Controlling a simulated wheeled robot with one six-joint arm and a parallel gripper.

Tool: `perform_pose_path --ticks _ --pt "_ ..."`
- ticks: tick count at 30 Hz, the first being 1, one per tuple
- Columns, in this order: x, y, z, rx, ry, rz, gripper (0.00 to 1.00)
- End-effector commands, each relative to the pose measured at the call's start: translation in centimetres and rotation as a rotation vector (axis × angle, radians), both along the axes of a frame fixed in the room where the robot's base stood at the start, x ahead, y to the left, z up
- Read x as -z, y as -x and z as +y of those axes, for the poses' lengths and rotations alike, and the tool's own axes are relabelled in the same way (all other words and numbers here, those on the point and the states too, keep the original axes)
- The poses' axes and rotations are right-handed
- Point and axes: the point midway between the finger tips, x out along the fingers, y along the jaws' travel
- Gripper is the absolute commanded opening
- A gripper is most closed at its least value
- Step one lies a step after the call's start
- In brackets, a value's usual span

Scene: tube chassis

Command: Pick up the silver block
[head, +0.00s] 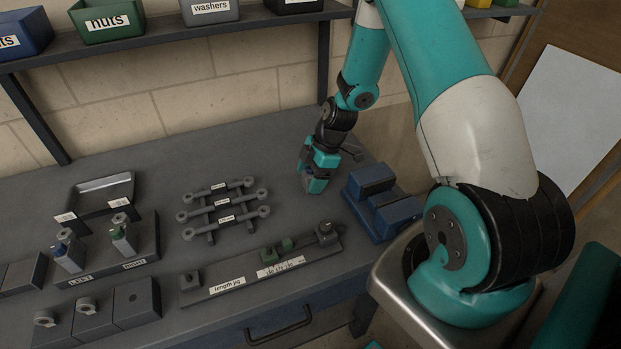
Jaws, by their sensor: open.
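I cannot tell for sure which piece is the silver block. Two small silver-grey upright blocks stand on a dark stand (140,262) marked LEFT and RIGHT: a left block (70,260) with a bit of blue at its top, and a right block (124,243) with a bit of green. My gripper (314,187) points down over the back right of the bench, far to the right of these blocks. It is open. The space between its fingers is too small to see clearly.
Grey rods (224,201) lie on a rack mid-bench. In front are the length jig (222,289) with green pieces and several dark grey blocks (137,304). A blue two-part block (372,182) stands right of my gripper. A shelf (160,38) with bins crosses above.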

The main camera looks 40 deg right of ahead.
Motion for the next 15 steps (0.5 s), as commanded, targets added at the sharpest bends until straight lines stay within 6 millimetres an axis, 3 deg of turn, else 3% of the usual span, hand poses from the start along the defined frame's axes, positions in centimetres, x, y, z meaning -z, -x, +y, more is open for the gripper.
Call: perform_pose_path --ticks 2,10,15 --pt "0.00 0.00 0.00 0.000 0.000 0.000 0.70" --pt "-0.02 0.02 0.01 0.000 0.000 0.001 0.10" --pt "-0.06 0.01 0.01 0.000 -0.001 0.000 0.10"
